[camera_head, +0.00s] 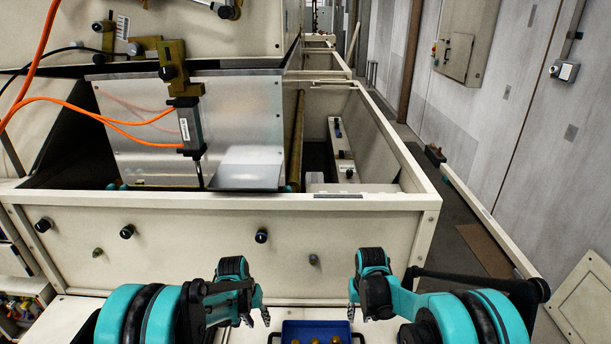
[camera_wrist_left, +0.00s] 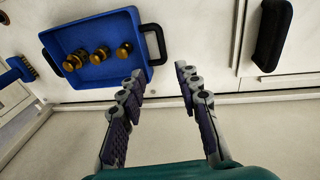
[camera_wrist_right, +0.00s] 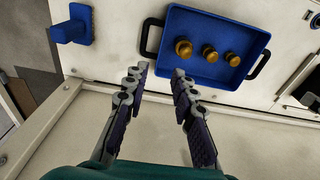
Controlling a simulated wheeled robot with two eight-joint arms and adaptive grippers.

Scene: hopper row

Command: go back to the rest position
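My left gripper (camera_head: 257,316) is at the bottom of the head view, left of a blue tray (camera_head: 290,326). Its fingers (camera_wrist_left: 158,108) are spread with nothing between them in the left wrist view. My right gripper (camera_head: 357,306) is right of the tray. Its fingers (camera_wrist_right: 156,102) are also apart and empty in the right wrist view. Both grippers are clear of the tray. The tray has black handles and holds three brass pieces (camera_wrist_right: 209,53), and it also shows in the left wrist view (camera_wrist_left: 75,38).
A cream hopper frame (camera_head: 180,245) with several black knobs stands ahead. Inside it are a metal plate (camera_head: 240,115) and a sensor bracket with orange cables (camera_head: 187,115). A blue brush-like item (camera_wrist_right: 76,26) lies left of the tray in the right wrist view. An aisle runs along the right wall.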

